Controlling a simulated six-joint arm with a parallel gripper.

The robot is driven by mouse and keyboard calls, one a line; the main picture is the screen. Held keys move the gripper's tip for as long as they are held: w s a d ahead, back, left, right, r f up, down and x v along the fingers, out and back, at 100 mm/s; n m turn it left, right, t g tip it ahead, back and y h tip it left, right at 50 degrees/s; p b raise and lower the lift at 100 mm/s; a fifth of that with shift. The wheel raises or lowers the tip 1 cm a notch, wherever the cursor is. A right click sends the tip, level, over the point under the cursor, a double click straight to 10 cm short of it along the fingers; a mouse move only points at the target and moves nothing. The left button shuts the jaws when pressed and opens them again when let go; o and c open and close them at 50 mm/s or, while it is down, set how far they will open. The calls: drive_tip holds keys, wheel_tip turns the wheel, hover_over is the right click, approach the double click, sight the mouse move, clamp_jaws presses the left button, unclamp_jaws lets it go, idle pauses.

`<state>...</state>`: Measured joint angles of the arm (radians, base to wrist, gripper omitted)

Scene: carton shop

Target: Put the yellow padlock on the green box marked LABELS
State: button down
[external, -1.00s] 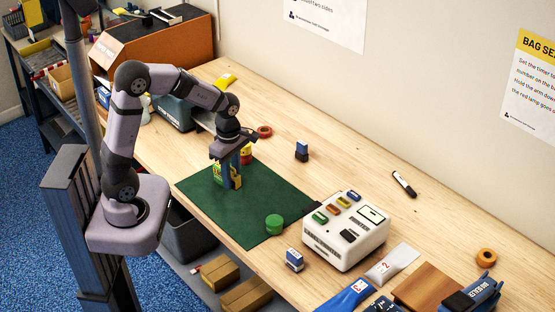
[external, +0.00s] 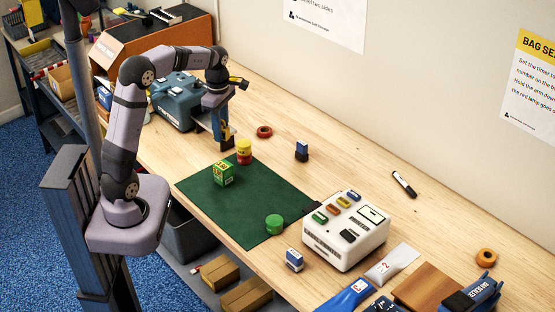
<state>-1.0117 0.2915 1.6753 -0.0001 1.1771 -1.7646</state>
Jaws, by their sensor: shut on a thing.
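The green box (external: 222,174) with yellow markings stands on the dark green mat; its lettering is too small to read. My gripper (external: 225,138) points down above the wooden table, behind the box and apart from it. It is shut on a small yellow thing (external: 227,145), which I take to be the yellow padlock; the fingers hide most of it.
A red and yellow container (external: 244,152) stands close behind the green box. The mat's middle (external: 262,192) is clear.

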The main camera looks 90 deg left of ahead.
sight(223, 165)
drive_tip(key=shift+s+d, duration=0.1)
drive_tip(key=shift+d, duration=0.05)
drive_tip(key=shift+f+p, duration=1.3)
drive_tip(key=shift+f, duration=3.7)
drive_tip(key=shift+f, duration=0.15)
drive_tip(key=c, duration=1.5)
unclamp_jaws()
drive_tip(key=shift+o, duration=0.2)
wheel_tip(223, 165, up, 12)
drive_tip(key=shift+r+b, duration=0.15)
drive_tip(key=shift+b, duration=0.95)
drive_tip(key=shift+d, duration=0.1)
